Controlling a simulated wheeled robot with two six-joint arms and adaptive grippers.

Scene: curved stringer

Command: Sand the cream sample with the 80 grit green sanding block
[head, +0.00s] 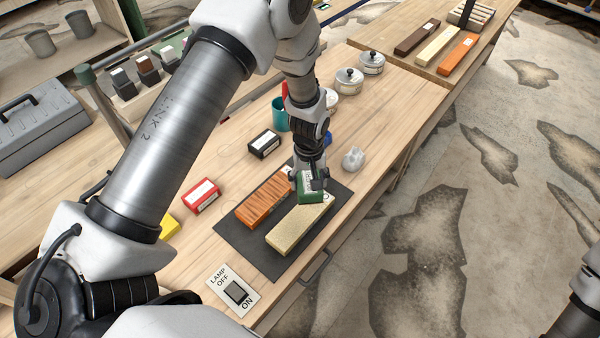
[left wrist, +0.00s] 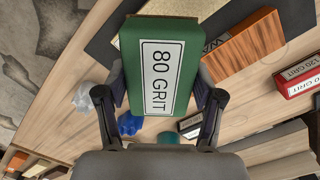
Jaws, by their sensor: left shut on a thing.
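My left gripper (head: 309,170) is shut on the green sanding block (head: 311,190). In the left wrist view the green block (left wrist: 125,65) shows its white "80 GRIT" label between the two fingers. In the head view the cream sample (head: 298,225) lies on a dark mat (head: 240,243), and the block is over its far end. I cannot tell whether the block touches the sample. An orange-brown sample (head: 262,205) lies beside the cream one on the mat. My right gripper is not in view.
A red block (head: 201,195), a black block (head: 264,143) and a crumpled grey-white object (head: 353,158) stand around the mat. A lamp switch (head: 235,291) is near the front edge. Round tins (head: 349,81) and a teal cup (head: 279,115) stand farther back.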

